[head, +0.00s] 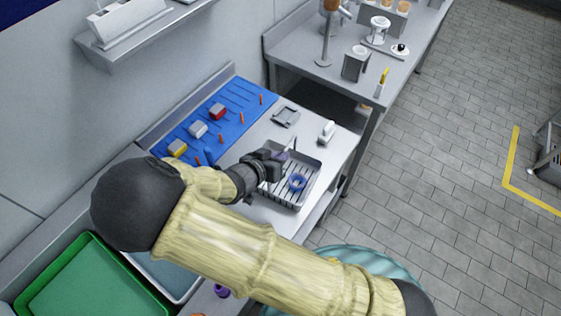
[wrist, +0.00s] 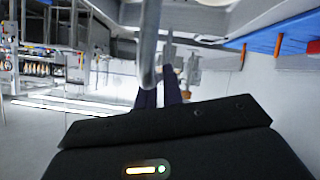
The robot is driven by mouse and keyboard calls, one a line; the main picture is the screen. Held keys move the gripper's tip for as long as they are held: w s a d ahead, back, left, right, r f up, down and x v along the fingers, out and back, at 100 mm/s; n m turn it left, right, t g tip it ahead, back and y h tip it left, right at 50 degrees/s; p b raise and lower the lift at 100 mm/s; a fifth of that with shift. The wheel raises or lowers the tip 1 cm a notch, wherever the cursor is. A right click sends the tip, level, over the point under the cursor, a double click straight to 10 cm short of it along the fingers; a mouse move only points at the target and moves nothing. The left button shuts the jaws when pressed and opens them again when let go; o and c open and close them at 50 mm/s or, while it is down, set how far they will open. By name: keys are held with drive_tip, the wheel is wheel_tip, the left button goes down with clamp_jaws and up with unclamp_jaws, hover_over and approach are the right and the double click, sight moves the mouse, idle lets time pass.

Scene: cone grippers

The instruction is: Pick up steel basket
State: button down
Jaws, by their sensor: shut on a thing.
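The steel basket (head: 302,201) is a grey, slatted, shallow rectangular tray on the light worktop in the head view. In the wrist view the dark fingers (wrist: 160,97) are close together at a grey metal bar (wrist: 149,45), which looks like part of the basket. The gripper is shut on it. The exact contact is hard to see.
A blue mat (head: 238,109) with several blocks and orange pegs lies behind. A small grey tray (head: 286,116) and a white item (head: 327,131) stand near the basket. A green tray (head: 90,285) is at lower left. A second table (head: 345,50) stands at the back.

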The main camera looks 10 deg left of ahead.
wheel_tip(320, 180, up, 10)
idle(0.6)
idle(0.4)
